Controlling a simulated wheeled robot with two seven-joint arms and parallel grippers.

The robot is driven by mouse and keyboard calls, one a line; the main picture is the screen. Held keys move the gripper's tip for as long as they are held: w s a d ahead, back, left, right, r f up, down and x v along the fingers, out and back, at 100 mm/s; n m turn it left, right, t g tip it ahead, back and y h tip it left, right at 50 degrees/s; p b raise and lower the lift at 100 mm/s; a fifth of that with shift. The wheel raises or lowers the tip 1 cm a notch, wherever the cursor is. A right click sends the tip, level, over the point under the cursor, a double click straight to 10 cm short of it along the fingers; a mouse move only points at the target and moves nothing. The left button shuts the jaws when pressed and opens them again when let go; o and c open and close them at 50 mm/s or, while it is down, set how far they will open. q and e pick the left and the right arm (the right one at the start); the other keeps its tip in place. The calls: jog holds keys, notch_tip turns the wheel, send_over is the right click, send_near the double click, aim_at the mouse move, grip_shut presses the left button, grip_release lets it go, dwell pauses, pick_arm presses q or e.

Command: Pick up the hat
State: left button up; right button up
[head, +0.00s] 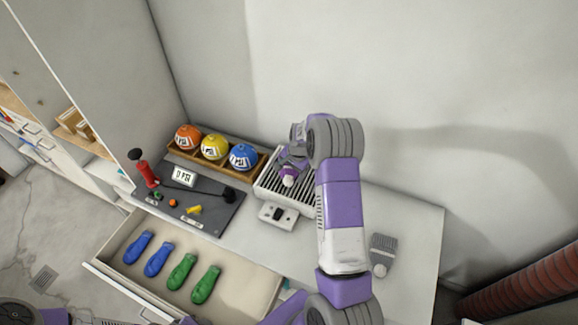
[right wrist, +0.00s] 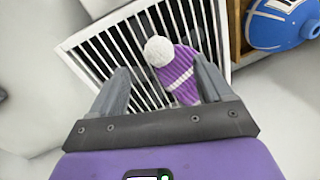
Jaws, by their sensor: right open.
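The hat (right wrist: 181,75) is a purple knit cap with a white stripe and a white pompom. It lies on a white slatted rack (right wrist: 72,45), with the pompom pointing away from my gripper in the right wrist view. In the head view the hat (head: 288,181) shows only partly beneath my right arm, and the rack (head: 264,188) is partly covered too. My right gripper (right wrist: 160,82) is open above the rack, its fingers on either side of the hat's area, with the hat closer to the right finger. I cannot tell whether they touch. My left gripper is not in view.
A wooden tray (head: 262,160) of orange, yellow and blue balls (head: 243,157) stands left of the rack. A dark board (head: 226,212) with a red pump (head: 148,174) is nearby. An open drawer (head: 240,292) holds blue and green items.

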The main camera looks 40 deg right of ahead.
aim_at(289, 177)
jog(key=f, duration=0.2)
jog(key=w+f, duration=0.1)
jog(key=f, duration=0.2)
jog(key=shift+w+a+f, duration=0.15)
jog(key=shift+c, duration=0.4)
jog(key=c, duration=1.2)
